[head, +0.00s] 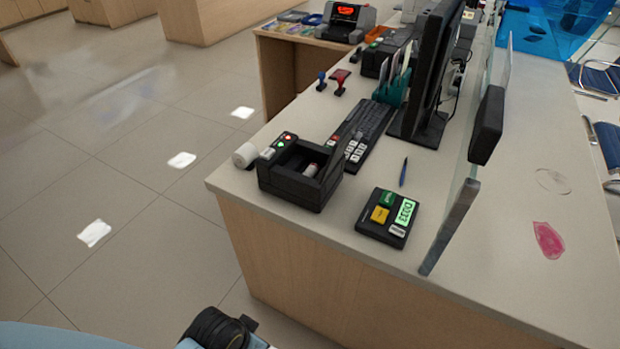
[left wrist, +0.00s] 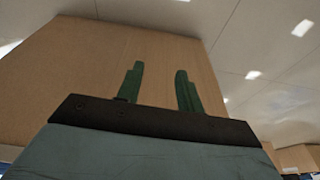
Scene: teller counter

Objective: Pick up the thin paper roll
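A white paper roll (head: 245,154) lies on the counter at its left edge, beside a black open-topped printer (head: 300,172). My right gripper is in neither view.
On the counter (head: 335,225) stand a keypad device (head: 387,217), a blue pen (head: 404,172), a keyboard (head: 366,128), a monitor (head: 428,75) and two stamps (head: 340,82). A glass screen with dark brackets (head: 487,125) runs along the right. The floor at left is clear.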

